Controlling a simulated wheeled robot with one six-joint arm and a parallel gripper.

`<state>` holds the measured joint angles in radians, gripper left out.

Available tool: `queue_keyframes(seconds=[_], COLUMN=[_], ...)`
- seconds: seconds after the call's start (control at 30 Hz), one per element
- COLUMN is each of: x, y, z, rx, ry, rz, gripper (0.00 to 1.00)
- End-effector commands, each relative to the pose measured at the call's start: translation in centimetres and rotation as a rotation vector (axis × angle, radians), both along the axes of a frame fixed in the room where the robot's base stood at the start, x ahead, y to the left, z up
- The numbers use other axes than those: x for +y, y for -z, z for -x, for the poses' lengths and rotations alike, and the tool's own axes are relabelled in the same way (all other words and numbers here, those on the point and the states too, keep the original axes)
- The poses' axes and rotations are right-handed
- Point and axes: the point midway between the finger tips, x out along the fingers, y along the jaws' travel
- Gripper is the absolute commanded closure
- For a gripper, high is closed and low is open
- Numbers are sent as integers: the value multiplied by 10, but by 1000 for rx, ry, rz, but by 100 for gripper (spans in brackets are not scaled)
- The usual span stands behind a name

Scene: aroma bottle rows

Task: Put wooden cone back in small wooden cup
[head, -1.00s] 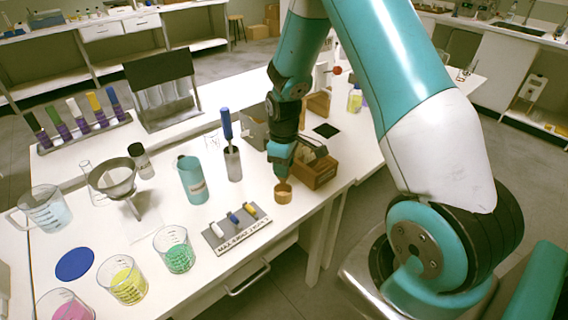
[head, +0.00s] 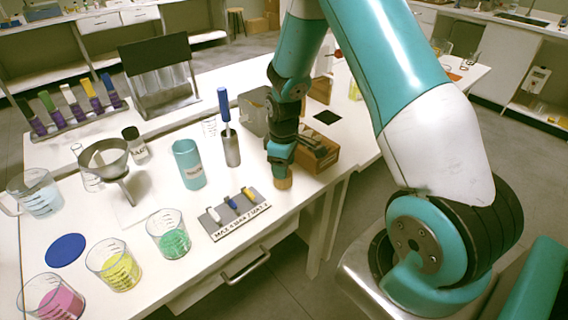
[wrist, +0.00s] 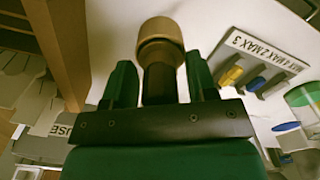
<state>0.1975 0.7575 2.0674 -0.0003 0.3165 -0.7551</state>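The small wooden cup (head: 284,183) stands on the table near its right front edge, directly under my gripper (head: 282,166). In the wrist view the tan cup (wrist: 160,32) is just beyond the fingertips. A dark brown round piece, which looks like the wooden cone (wrist: 161,82), is between the two green fingers and lines up with the cup. Narrow gaps show on both sides of it, so my gripper (wrist: 160,72) looks open around it. I cannot tell how deep the cone sits in the cup.
A wooden box (head: 322,156) stands close behind and right of my gripper. Beakers stand along the front left.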

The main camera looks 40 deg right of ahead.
Motion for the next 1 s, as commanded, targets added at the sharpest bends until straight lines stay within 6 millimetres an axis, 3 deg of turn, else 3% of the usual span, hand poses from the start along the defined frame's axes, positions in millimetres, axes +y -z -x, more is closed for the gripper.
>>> queue_keyframes(seconds=[0.33, 0.47, 1.0], x=[0, 0, 0], y=[-1, -13, -140], z=[0, -1, -1], rx=[0, -4, -6], ry=[0, 0, 0], rz=[0, 1, 1], gripper=[37, 37, 37])
